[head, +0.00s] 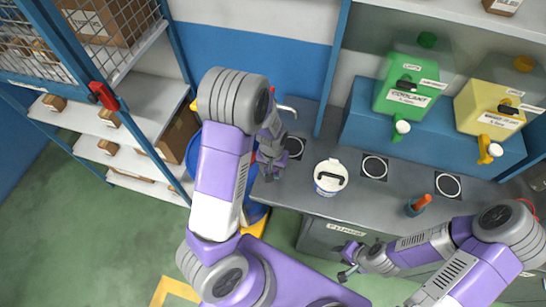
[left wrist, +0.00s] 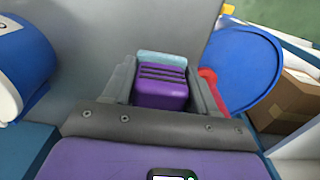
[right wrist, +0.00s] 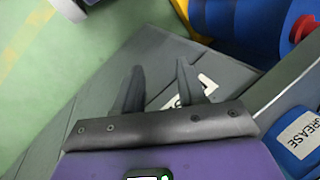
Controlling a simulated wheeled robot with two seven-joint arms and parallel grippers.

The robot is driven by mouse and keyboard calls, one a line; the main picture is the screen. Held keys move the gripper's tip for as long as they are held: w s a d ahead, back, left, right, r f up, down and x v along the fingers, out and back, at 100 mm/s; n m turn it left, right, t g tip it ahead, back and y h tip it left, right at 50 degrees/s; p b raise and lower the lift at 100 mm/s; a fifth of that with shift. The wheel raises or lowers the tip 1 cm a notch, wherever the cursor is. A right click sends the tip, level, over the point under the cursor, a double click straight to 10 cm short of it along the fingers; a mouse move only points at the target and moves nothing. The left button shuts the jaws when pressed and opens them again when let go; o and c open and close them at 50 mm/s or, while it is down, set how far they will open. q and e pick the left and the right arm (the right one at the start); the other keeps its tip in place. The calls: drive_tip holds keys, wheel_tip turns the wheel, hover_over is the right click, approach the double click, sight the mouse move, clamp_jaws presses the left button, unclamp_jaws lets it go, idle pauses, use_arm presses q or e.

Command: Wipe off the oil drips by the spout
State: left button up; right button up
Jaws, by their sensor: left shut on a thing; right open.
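My left gripper (head: 269,166) is over the left end of the grey workbench (head: 300,200). In the left wrist view (left wrist: 165,95) it is shut on a purple ribbed block with a pale blue layer (left wrist: 160,90), perhaps a wiping pad. My right gripper (head: 345,265) is open and empty near the bench's front edge; it also shows in the right wrist view (right wrist: 155,85). A green coolant container (head: 405,88) with a green spout (head: 400,130) and a yellow container (head: 490,105) with a yellow spout (head: 489,149) stand at the back. I cannot make out any oil drips.
A white tub (head: 330,177) with a black handle stands mid-bench. Shelves with cardboard boxes (head: 180,137) and a red-latched cage (head: 103,95) are at the left.

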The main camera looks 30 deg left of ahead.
use_arm(q)
drive_tip(key=shift+s+r+p, duration=0.15)
drive_tip(key=shift+r+p, duration=0.15)
drive_tip(key=shift+r, duration=0.2)
drive_tip(key=shift+s+r+p, duration=0.15)
drive_tip(key=shift+r+p, duration=0.15)
drive_tip(key=shift+r, duration=0.2)
drive_tip(key=shift+w+r+p, duration=0.15)
drive_tip(key=shift+r+p, duration=0.5)
drive_tip(key=shift+r, duration=0.05)
drive_tip(key=shift+r+p, duration=0.85)
drive_tip(key=shift+r, duration=0.25)
drive_tip(key=shift+f, duration=0.1)
